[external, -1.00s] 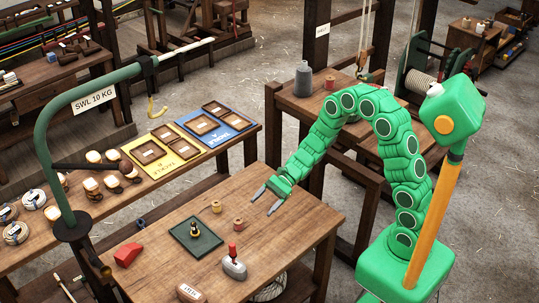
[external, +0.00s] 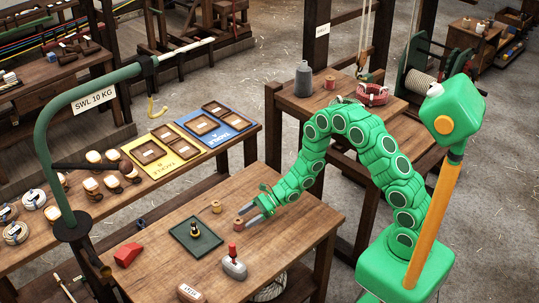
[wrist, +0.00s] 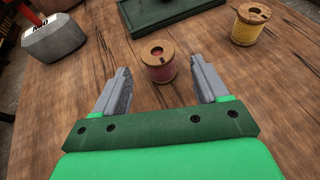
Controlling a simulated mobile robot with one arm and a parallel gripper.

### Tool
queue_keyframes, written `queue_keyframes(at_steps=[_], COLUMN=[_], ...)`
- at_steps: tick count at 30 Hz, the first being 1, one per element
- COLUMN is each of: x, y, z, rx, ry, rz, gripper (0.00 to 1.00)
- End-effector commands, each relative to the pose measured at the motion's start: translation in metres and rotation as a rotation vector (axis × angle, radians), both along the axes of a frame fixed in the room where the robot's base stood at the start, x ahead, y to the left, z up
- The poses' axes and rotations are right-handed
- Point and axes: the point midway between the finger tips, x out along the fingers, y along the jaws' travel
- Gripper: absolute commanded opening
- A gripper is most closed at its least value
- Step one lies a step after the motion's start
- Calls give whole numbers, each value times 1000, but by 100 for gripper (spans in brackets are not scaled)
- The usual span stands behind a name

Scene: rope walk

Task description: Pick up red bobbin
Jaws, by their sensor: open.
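The red bobbin (wrist: 158,70), a wooden spool wound with red thread, stands upright on the wooden bench. In the external view the red bobbin (external: 239,224) is at the tips of my gripper (external: 248,218). In the wrist view my gripper (wrist: 160,66) is open, with one finger on each side of the bobbin at the mouth of the jaws. Gaps show between the bobbin and both fingers. A similar bobbin with yellow thread (wrist: 248,28) stands a little beyond, to the right in the wrist view; it also shows in the external view (external: 216,206).
A dark green tray (external: 183,239) with a small dark and brass object lies left of the bobbins. A grey weight with a red handle (external: 234,268) stands nearby, and a red block (external: 127,254) lies farther left. Another red bobbin (external: 331,82) stands on the back table.

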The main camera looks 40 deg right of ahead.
Motion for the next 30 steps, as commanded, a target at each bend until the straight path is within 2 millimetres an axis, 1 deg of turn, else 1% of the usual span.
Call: queue_keyframes(at_steps=[1,3,8,18,23,27,30], x=[0,2,7,9,9,9,9], y=[7,13,24,27,27,27,27], z=[-3,-6,-10,-11,-11,-11,-11], rx=[-1,-2,-1,-1,-1,-1,-1], ry=[1,1,0,-2,-2,-2,-2], rz=[4,4,4,2,2,2,2], gripper=[73,73,73,73,49,27,14])
